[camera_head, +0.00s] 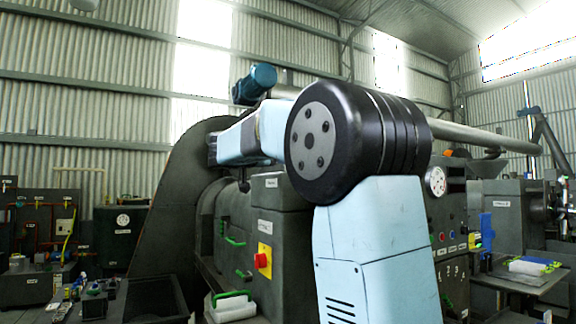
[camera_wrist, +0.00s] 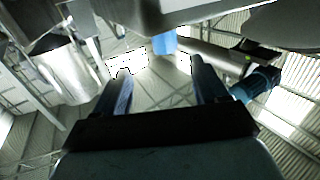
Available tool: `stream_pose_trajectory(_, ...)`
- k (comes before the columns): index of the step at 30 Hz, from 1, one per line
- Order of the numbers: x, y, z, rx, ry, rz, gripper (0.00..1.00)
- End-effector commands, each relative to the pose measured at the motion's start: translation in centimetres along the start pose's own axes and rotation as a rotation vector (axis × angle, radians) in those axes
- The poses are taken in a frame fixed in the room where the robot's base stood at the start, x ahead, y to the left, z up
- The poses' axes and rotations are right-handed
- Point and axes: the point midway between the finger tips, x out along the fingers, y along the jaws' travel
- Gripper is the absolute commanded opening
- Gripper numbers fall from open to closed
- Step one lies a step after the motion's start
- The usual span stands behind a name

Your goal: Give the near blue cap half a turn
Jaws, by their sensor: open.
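My gripper (camera_wrist: 161,68) shows in the wrist view with its two dark fingers apart and nothing held between them. A small blue piece (camera_wrist: 165,42) shows beyond the fingertips, near the top middle; I cannot tell whether it is the near blue cap. In the head view I cannot make out the gripper; my arm's large black joint and pale blue links fill the middle. A blue-teal cylinder (camera_head: 255,82) sits high behind the arm. A similar one (camera_wrist: 258,86) shows right of the fingers in the wrist view. No cap is clearly identifiable in the head view.
A dark machine cabinet (camera_head: 281,228) with a red knob (camera_head: 262,260) on a yellow plate stands behind my arm. A long grey pipe (camera_head: 485,137) runs right. A side table (camera_head: 525,278) holds blue and white items. Pipework and a bench lie left.

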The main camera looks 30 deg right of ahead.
Motion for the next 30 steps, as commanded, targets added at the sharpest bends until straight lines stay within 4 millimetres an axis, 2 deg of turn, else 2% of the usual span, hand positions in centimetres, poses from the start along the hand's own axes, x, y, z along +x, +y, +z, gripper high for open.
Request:
stream_pose_trajectory(4, 0.2, -0.8, -0.4, 0.007, 0.017, -0.007, 0.72)
stream_pose_trajectory(7, 1.2, -0.9, -0.4, 0.007, 0.016, -0.01, 0.72)
stream_pose_trajectory(21, 9.2, -1.3, -0.4, 0.005, 0.015, -0.015, 0.72)
stream_pose_trajectory(30, 12.3, -1.3, -0.5, 0.006, 0.014, -0.016, 0.72)
